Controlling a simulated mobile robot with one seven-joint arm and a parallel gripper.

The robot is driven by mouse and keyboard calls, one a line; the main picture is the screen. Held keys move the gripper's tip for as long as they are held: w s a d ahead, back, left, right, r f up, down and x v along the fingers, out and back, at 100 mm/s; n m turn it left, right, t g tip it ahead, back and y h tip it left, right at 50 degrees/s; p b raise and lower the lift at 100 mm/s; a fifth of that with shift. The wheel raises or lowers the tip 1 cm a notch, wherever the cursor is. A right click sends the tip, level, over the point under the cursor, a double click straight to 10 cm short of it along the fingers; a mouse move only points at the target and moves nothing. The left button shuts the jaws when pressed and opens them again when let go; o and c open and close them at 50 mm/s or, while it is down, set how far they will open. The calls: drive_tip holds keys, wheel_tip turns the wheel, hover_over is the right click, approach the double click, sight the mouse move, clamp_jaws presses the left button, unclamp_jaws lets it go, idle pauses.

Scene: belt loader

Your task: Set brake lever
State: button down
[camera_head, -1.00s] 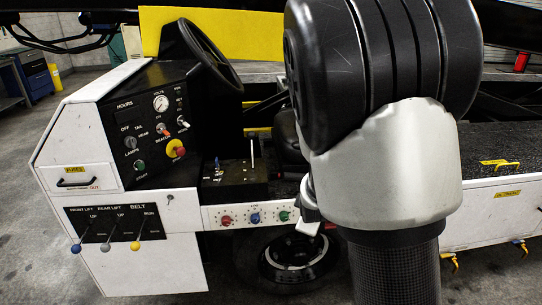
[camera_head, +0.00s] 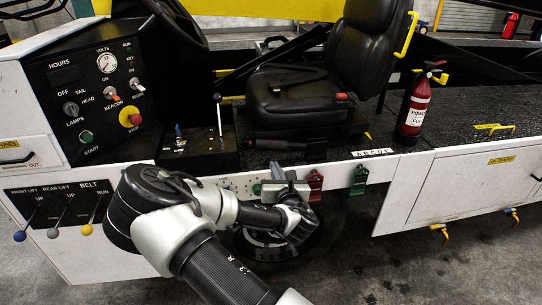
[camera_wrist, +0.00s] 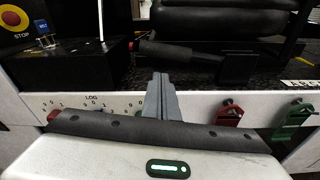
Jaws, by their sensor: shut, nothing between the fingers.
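A low black handle with a red tip, apparently the brake lever (camera_head: 283,144), lies nearly level beside the base of the seat. It also shows in the wrist view (camera_wrist: 178,52), just beyond the fingertips. My gripper (camera_head: 279,168) is shut and empty, in front of the white side panel and a little below the handle. In the wrist view, my gripper (camera_wrist: 161,78) has its grey fingers together, pointing toward the handle. I see a gap in the picture between fingertips and handle; contact cannot be judged exactly.
A black seat (camera_head: 290,95) stands behind the handle. A thin upright lever (camera_head: 219,118) rises from a black box at left. Red (camera_head: 315,186) and green (camera_head: 358,180) tagged latches hang on the side panel. A fire extinguisher (camera_head: 413,108) stands at right.

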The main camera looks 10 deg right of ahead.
sight(287, 145)
drive_tip(key=w, duration=0.3)
drive_tip(key=w+f+b, duration=0.1)
drive_tip(key=w, duration=0.6)
drive_tip(key=shift+a+f, duration=0.15)
drive_tip(key=shift+f, duration=0.05)
drive_tip(key=shift+s+r, duration=0.1)
drive_tip(key=shift+r, duration=0.05)
